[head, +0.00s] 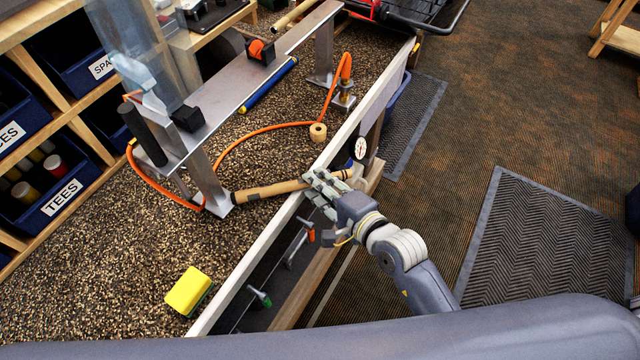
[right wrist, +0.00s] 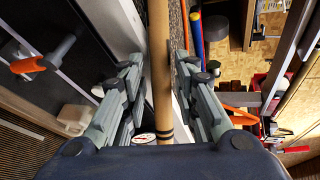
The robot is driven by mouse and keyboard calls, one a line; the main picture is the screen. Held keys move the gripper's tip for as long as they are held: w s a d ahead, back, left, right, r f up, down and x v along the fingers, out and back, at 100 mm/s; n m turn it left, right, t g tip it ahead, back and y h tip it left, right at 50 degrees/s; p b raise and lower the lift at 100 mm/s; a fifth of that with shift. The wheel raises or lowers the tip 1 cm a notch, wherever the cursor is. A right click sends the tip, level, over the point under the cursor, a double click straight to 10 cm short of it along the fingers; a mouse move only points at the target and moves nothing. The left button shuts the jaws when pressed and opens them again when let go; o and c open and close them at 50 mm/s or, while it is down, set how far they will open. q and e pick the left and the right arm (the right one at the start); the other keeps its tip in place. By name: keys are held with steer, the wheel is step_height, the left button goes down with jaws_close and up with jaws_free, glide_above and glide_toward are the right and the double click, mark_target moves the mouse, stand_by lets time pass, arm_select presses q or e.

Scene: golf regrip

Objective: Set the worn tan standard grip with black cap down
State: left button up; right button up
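The tan grip (head: 276,188) is a long slim rod with a dark band near its left end. It lies across the light front rim of the bench, its left end by the metal stand's foot and its right end past the rim. My right gripper (head: 322,187) is at its right part. In the right wrist view the grip (right wrist: 160,65) runs between my two fingers (right wrist: 160,75), with a visible gap on each side, so they look open around it. Dark rings show on its near part there. I cannot make out the black cap. My left gripper is not in view.
A metal stand (head: 225,95) with an orange hose (head: 265,129) stands behind the grip. A tan ring (head: 318,131) and a yellow sponge (head: 188,291) lie on the speckled bench top (head: 110,260). Bins (head: 60,190) line the left. Bench top between sponge and stand is clear.

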steer(key=shift+r, duration=0.1)
steer(key=b+v, duration=0.2)
steer(key=v, duration=1)
